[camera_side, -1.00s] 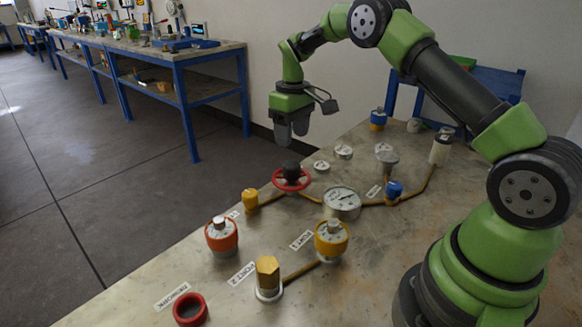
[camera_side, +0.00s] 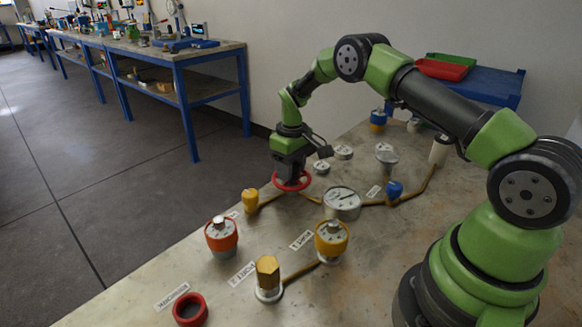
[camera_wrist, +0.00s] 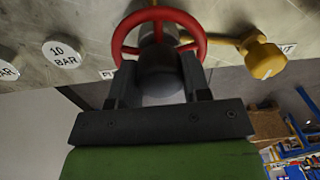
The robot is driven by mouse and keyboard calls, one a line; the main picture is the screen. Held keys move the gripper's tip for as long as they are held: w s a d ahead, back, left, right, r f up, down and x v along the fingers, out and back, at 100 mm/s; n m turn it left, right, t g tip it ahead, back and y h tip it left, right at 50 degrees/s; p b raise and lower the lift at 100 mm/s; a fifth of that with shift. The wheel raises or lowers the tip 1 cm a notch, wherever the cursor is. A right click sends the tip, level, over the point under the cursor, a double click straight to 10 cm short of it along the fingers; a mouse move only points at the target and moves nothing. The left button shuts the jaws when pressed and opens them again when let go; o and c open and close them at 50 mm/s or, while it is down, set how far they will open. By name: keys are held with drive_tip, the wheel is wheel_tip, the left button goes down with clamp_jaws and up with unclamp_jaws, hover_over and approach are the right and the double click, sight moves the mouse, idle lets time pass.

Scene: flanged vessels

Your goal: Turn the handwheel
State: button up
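The handwheel has a red rim (camera_side: 291,188) and a dark hub, and stands on the bench left of the pressure gauge. In the wrist view the red rim (camera_wrist: 160,13) is at the top, with its dark hub (camera_wrist: 160,60) below. My gripper (camera_side: 290,178) points down over the wheel, and its fingers hide the hub in the side view. In the wrist view my gripper (camera_wrist: 160,78) has one finger on each side of the hub, close to it. I cannot tell whether the fingers press on the hub.
A yellow knob (camera_side: 250,200) stands close on the left and the gauge (camera_side: 342,203) close on the right, joined by brown pipes. An orange-collared vessel (camera_side: 221,236) and a yellow-collared one (camera_side: 331,240) stand nearer. Round weights (camera_side: 343,152) lie behind.

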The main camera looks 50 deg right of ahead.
drive_tip(key=shift+c, duration=1.3)
drive_tip(key=m, duration=0.5)
drive_tip(key=shift+m, duration=0.3)
drive_tip(key=m, duration=0.6)
drive_tip(key=shift+s, duration=0.1)
drive_tip(key=o, duration=0.7)
drive_tip(key=shift+c, duration=0.2)
